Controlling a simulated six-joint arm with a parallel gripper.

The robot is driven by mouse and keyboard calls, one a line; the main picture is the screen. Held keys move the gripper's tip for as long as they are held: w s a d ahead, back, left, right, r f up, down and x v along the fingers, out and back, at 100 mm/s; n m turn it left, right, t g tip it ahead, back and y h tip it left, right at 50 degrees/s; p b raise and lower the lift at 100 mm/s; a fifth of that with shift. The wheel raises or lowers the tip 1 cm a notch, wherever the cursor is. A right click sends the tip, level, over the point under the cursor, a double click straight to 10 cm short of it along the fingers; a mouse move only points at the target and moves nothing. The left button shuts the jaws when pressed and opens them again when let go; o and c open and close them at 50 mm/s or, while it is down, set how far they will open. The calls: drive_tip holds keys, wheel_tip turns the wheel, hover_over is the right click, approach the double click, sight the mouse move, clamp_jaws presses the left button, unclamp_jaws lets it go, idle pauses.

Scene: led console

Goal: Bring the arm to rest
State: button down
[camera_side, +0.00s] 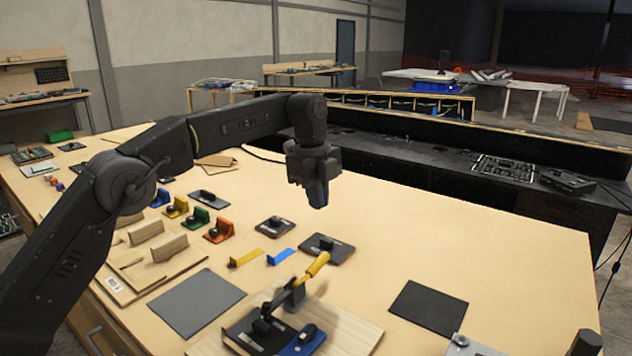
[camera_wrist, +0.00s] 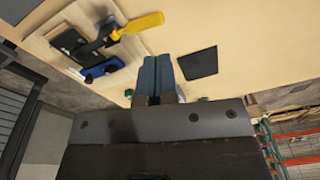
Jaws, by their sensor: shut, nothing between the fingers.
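My gripper (camera_side: 318,197) hangs over the wooden table (camera_side: 520,250), above its surface and beyond the black pads, pointing down in the side view. Its blue fingers are together with nothing between them. The closed fingers (camera_wrist: 160,75) also show in the wrist view, with the tabletop behind them. My arm reaches from the lower left, bent at the elbow, and touches nothing that I can see.
A yellow-handled lever device (camera_side: 315,266) stands on a wooden board at the front. A dark square pad (camera_side: 428,308) lies to its right and a grey pad (camera_side: 197,301) to its left. Coloured blocks, such as an orange one (camera_side: 218,231), stand left of my gripper. The right table area is mostly clear.

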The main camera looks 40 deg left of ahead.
drive_tip(key=s+a+r+n+t, duration=0.35)
drive_tip(key=s+r+n, duration=0.65)
drive_tip(key=s, duration=0.5)
drive_tip(key=s+a+f+n, duration=0.1)
drive_tip(key=s+f+n, duration=0.2)
drive_tip(key=s, duration=0.3)
drive_tip(key=s+a+f+n+t+y, duration=0.1)
drive_tip(key=s+f+n, duration=0.3)
drive_tip(key=s, duration=0.3)
drive_tip(key=s+f+n+t, duration=0.1)
drive_tip(key=s+f+n, duration=0.2)
drive_tip(key=s, duration=0.4)
drive_tip(key=shift+s+a+f+n, duration=0.3)
drive_tip(key=shift+a+f, duration=0.1)
drive_tip(key=shift+f, duration=0.45)
